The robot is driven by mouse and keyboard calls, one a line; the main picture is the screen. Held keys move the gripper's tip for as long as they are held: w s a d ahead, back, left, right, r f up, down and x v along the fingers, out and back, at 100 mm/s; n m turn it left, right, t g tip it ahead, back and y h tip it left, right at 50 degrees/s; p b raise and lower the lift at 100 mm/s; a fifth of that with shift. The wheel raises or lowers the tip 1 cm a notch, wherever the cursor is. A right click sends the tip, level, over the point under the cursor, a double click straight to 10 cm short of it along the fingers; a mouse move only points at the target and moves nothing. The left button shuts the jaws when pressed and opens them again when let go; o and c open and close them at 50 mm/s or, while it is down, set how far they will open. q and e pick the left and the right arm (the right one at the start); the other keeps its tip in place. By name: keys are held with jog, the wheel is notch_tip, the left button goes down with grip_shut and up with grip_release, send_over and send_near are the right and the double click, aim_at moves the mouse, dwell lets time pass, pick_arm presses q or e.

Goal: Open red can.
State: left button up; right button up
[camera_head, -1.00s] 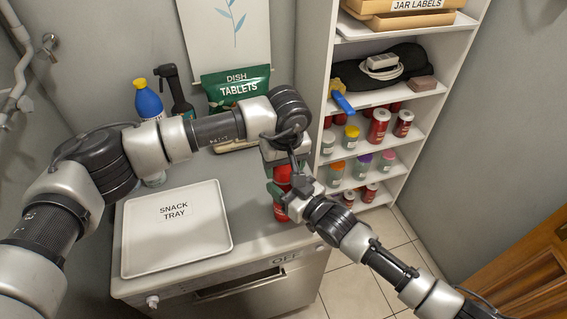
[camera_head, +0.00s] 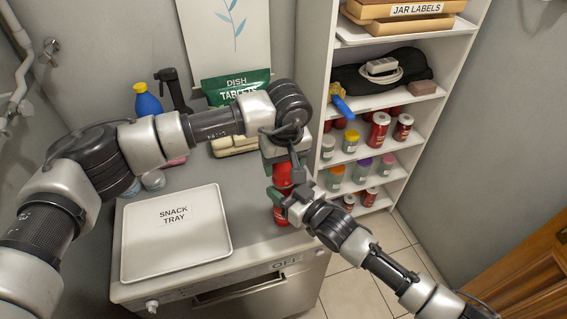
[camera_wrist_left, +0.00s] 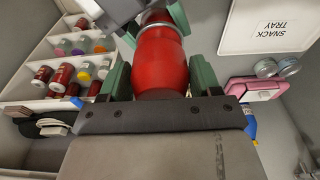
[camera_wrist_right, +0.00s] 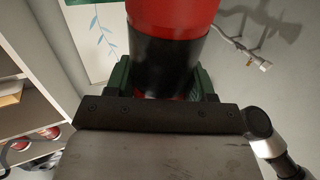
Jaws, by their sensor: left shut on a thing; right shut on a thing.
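The red can (camera_head: 282,173) is at the right end of the counter in the head view, partly hidden by both grippers. My left gripper (camera_head: 284,160) is shut on its upper part from above. In the left wrist view, the can's rounded red body (camera_wrist_left: 160,62) sits between the green fingers, with a metallic rim beyond. My right gripper (camera_head: 282,197) is shut on the can from the right side. In the right wrist view, a black band (camera_wrist_right: 167,65) and red body show between its fingers. I cannot tell whether the can touches the counter.
The white snack tray (camera_head: 218,250) lies on the counter to the left. A blue bottle (camera_head: 148,105), dark spray bottle (camera_head: 174,90) and green dish tablets bag (camera_head: 235,84) stand behind. The shelf (camera_head: 432,112) with several jars and cans rises close on the right.

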pick_arm(q)
jog(key=shift+r, duration=2.1)
pick_arm(e)
jog(key=shift+r, duration=0.1)
jog(key=o, duration=1.4)
